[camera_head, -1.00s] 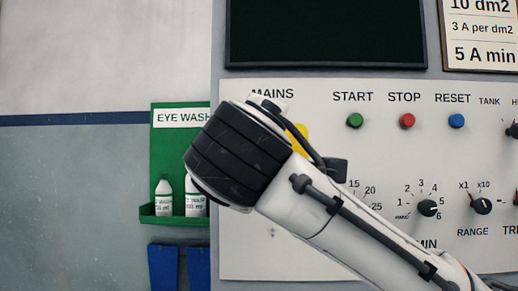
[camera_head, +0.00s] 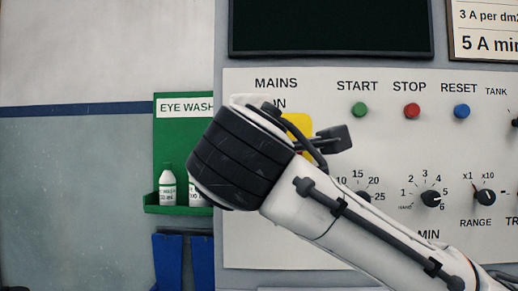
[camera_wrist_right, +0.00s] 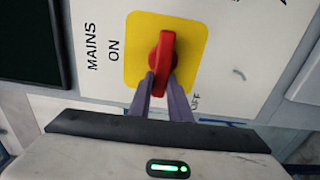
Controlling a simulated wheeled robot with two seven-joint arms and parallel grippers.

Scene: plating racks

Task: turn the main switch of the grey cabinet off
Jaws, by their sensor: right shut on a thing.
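The main switch's red handle (camera_wrist_right: 163,60) sits on a yellow plate (camera_wrist_right: 138,35) in the right wrist view. The handle's long axis runs nearly up and down in that picture, across the line from the plate to the word ON. ON is at the plate's left; OFF is at its lower right, partly hidden by a finger. My right gripper (camera_wrist_right: 162,80) is shut on the lower part of the handle. In the head view my right arm hides the handle and fingertips; part of the yellow plate (camera_head: 300,124) shows beside it. My left gripper is not in view.
The cabinet's pale panel (camera_head: 250,245) also carries green START (camera_head: 360,110), red STOP (camera_head: 412,111) and blue RESET (camera_head: 462,111) buttons, with dials below. A dark screen (camera_head: 330,25) is above. A green eye wash holder (camera_head: 180,140) hangs at the left.

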